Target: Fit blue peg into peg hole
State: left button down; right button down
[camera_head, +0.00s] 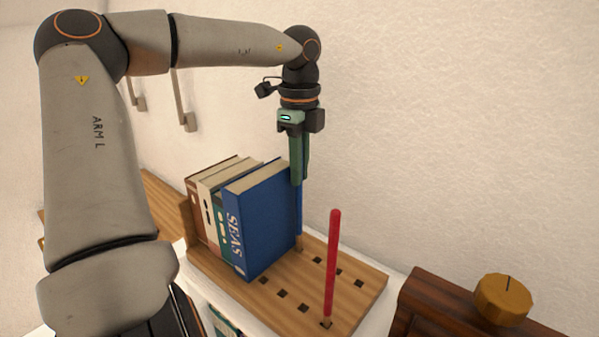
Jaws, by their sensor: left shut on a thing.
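My left gripper (298,181) points straight down beside the books, shut on a thin blue peg (299,215). The peg hangs upright below the fingers, just right of the blue book and partly hidden by it. Its lower end is close to the far side of the wooden peg board (352,308); I cannot tell whether it is in a hole. The board has several dark square holes (282,293). A tall red peg (333,262) stands nearly upright in a hole near the front right. My right gripper is not in view.
Several books, with a blue one (262,220) at the right end, stand on the board's left part against a wooden end piece, close to the gripper. A dark wooden box with a round yellowish knob (503,299) is at the right. A pale wall rises behind.

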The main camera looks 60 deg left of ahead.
pick_arm(q)
jog(key=shift+f, duration=0.6)
jog(key=shift+f, duration=0.15)
jog(key=c, duration=0.9)
grip_release()
jog(key=shift+o, duration=0.2)
notch_tip(320, 180, up, 12)
jog(key=shift+r+p, duration=0.15)
jog(key=shift+p, duration=0.4)
